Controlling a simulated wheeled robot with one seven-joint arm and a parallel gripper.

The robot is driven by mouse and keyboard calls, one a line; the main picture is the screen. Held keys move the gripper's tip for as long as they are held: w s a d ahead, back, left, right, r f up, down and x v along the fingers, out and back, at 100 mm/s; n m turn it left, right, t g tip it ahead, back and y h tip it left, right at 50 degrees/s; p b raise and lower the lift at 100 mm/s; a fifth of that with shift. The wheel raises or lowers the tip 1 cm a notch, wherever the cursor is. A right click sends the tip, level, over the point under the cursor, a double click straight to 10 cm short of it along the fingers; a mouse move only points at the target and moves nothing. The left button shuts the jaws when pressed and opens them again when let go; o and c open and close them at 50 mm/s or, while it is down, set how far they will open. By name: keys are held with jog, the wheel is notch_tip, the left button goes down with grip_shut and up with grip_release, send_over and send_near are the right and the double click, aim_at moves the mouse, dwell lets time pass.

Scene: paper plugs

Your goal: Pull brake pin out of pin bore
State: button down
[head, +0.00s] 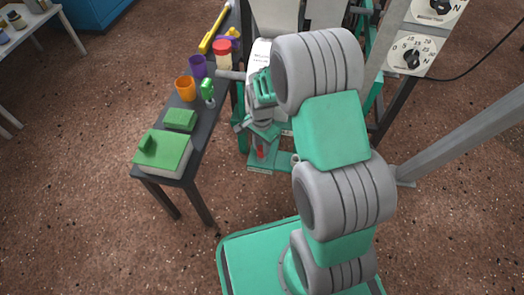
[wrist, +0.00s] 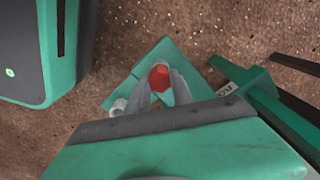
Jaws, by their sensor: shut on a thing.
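The brake pin (wrist: 160,76) shows as a red, faceted head between the two pale fingers of my gripper (wrist: 161,90) in the wrist view. My gripper is shut on it. In the head view the red pin (head: 260,153) shows just below my gripper, over a green bracket (head: 264,166) of the machine. The same green bracket (wrist: 176,56) lies beneath the pin in the wrist view. The pin bore and the pin's shank are hidden, so I cannot tell how deep the pin sits.
A small pale round part (wrist: 118,107) is left of the fingers. A green beam (wrist: 265,100) stands close on the right. A dark bench (head: 217,105) on the left bears an orange cup (head: 185,88), a purple cup (head: 198,67) and green blocks. The floor at the lower left is clear.

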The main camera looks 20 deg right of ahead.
aim_at(261, 148)
jog(key=shift+r+p, duration=0.7)
dwell(0.4)
jog(key=shift+r+p, duration=1.45)
jog(key=shift+r, duration=0.05)
jog(key=shift+r+p, duration=1.2)
jog(key=shift+r, duration=0.3)
